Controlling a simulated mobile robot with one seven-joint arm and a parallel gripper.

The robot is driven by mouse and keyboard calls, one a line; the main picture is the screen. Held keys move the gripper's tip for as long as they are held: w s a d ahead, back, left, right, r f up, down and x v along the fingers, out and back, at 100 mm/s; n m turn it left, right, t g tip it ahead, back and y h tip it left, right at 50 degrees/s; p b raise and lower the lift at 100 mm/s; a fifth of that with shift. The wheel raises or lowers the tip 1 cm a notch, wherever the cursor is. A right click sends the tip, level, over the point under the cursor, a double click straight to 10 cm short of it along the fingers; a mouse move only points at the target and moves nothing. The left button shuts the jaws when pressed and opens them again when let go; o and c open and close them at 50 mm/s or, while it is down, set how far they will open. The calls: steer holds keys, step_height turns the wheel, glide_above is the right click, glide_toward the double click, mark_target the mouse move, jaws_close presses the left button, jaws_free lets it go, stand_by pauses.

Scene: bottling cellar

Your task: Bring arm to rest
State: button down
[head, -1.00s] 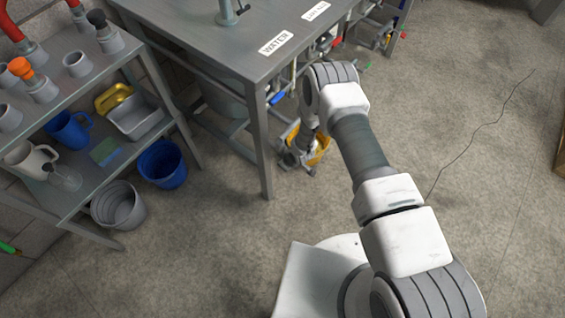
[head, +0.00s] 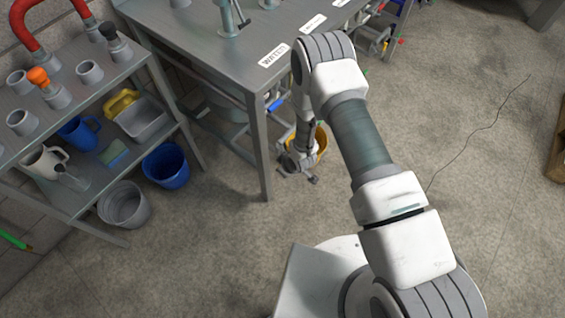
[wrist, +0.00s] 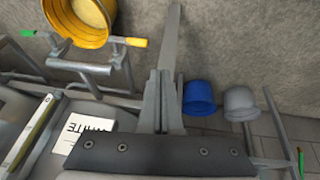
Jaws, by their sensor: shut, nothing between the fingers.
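My gripper (head: 298,172) hangs low beside the front leg of the grey table, in front of a yellow bucket (head: 320,143). My white and grey arm stretches forward from my base and bends down at its far end. In the wrist view my gripper (wrist: 164,80) is shut and empty, its fingers together above a dark bar with screws. The yellow bucket also shows at the wrist view's top left (wrist: 85,22). My gripper looks apart from the table in the head view.
The grey table (head: 215,60) with labels stands left of my arm. A shelf (head: 110,195) with jugs and fittings is at the left. A blue bucket (head: 166,166) and grey bucket (head: 124,206) stand beside it.

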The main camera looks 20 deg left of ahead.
steer(key=shift+s+r, duration=0.2)
